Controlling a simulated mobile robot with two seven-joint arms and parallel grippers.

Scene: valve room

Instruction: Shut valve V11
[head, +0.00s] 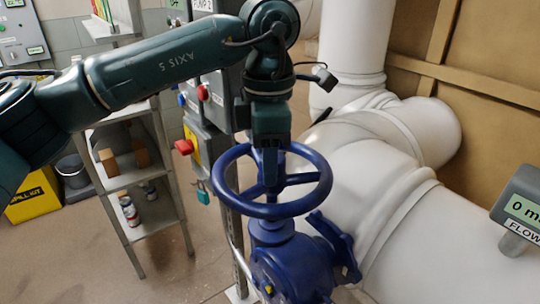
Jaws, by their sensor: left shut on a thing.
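A blue valve with a round spoked handwheel (272,211) stands at the middle of the head view. Its blue body (290,265) sits below the wheel, against a large white pipe. No V11 label is readable on it. My left gripper (269,172) reaches down from above and is shut on the handwheel, near its middle. The gripper hides part of the far rim and the hub, so the exact part between the fingers cannot be made out. My right gripper is not in view.
Large white pipes (350,165) fill the space right of and behind the wheel. A flow display (520,212), cut off at the right edge, shows "0 m". Control boxes with red knobs (184,147) stand behind. A grey shelf (128,178) and yellow box (35,196) are left; floor is clear in front.

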